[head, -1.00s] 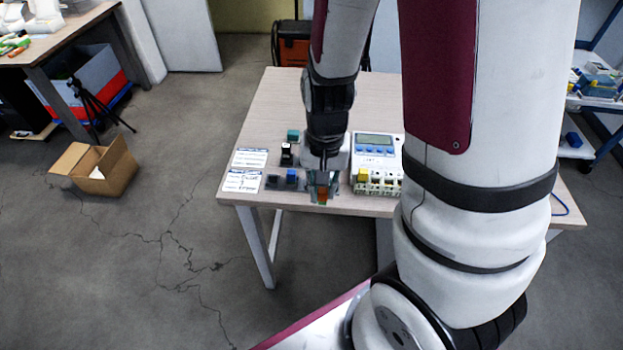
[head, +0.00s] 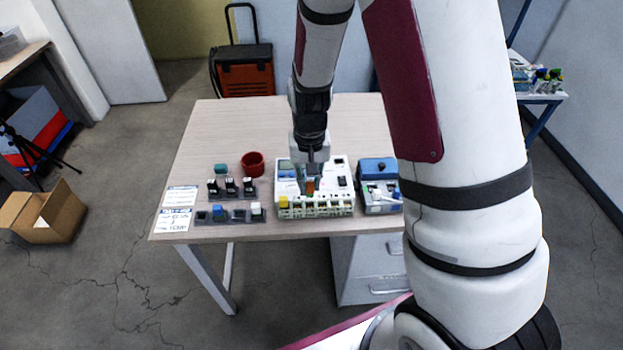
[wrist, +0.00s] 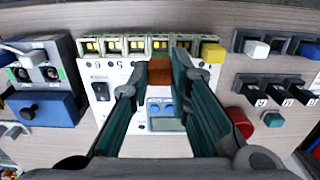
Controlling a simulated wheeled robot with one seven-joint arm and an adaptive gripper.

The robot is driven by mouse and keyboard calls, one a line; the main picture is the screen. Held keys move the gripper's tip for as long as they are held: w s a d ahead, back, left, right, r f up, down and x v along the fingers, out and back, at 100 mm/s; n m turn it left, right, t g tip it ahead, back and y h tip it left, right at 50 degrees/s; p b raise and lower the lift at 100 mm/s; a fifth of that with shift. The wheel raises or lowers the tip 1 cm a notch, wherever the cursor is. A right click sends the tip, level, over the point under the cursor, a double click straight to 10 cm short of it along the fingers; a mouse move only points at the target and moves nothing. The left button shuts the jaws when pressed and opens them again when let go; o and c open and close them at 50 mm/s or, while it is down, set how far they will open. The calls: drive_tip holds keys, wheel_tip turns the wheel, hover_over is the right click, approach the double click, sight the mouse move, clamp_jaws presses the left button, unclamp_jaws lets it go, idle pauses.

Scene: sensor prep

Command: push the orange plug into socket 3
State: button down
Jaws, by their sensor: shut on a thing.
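The orange plug (wrist: 160,72) is held between the teal fingers of my gripper (wrist: 160,60) in the wrist view. It also shows as a small orange patch under my gripper (head: 311,180) in the head view (head: 310,187). The white socket unit (head: 347,194) is below my gripper. Its row of sockets (wrist: 112,44) runs along one edge, and the plug's far end lies close to that row. I cannot tell whether they touch. A yellow plug (wrist: 213,52) sits at one end of the row. The socket numbers near the plug are partly hidden and hard to read.
Left of the unit are plug holders (head: 230,216) with several plugs, a red cup (head: 253,164) and label cards (head: 173,220). A blue and grey box (head: 378,168) stands close on the right. The table (head: 225,125) is clear at the back.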

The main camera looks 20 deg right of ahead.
sight(309, 192)
wheel_tip(309, 192, down, 3)
drive_tip(key=shift+r+b, duration=0.15)
drive_tip(key=shift+b, duration=0.55)
drive_tip(key=shift+r, duration=0.2)
drive_tip(key=shift+f, duration=1.35)
idle(3.1)
drive_tip(key=c, duration=1.2)
unclamp_jaws()
drive_tip(key=shift+c, duration=0.2)
drive_tip(key=shift+r, duration=0.15)
drive_tip(key=shift+r+p, duration=1.8)
drive_tip(key=shift+r, duration=1.6)
